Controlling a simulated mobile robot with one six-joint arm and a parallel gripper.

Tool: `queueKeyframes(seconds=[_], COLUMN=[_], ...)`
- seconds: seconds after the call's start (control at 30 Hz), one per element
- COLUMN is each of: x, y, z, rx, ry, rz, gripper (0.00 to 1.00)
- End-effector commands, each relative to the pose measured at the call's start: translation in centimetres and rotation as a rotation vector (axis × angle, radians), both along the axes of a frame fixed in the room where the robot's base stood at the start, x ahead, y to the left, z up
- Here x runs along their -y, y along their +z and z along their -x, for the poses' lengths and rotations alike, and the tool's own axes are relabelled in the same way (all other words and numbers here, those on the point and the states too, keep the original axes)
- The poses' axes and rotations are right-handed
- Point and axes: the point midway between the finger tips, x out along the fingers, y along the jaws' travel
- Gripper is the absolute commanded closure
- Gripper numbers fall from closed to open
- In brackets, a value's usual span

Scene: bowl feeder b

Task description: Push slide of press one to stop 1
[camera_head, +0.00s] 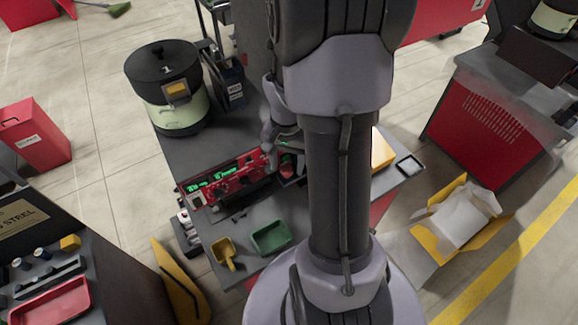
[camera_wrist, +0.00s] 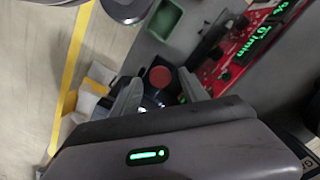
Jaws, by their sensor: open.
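My gripper (camera_wrist: 160,80) is open, with its two grey fingers apart in the wrist view. A round red knob or cap (camera_wrist: 160,76) shows between the fingertips; whether they touch it I cannot tell. The red cap also shows in the head view (camera_head: 288,161), just below my gripper and right of the red control panel (camera_head: 222,182). That panel has green lit displays and also shows in the wrist view (camera_wrist: 240,47). I cannot clearly make out the slide of press one or its stop marks; my arm hides part of that area.
An open carton (camera_head: 458,218) is on the floor at right.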

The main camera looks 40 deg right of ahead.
Motion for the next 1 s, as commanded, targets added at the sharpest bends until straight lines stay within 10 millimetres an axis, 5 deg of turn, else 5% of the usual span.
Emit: queueKeyframes(seconds=[0.3,0.6,1.0], x=[0.03,0.04,0.04], y=[-0.84,-0.82,-0.8], z=[-0.01,-0.01,-0.01], rx=[0.001,0.001,0.001], ry=[0.0,0.0,0.0], rz=[0.001,0.001,0.001], gripper=[0.48,1.0,1.0])
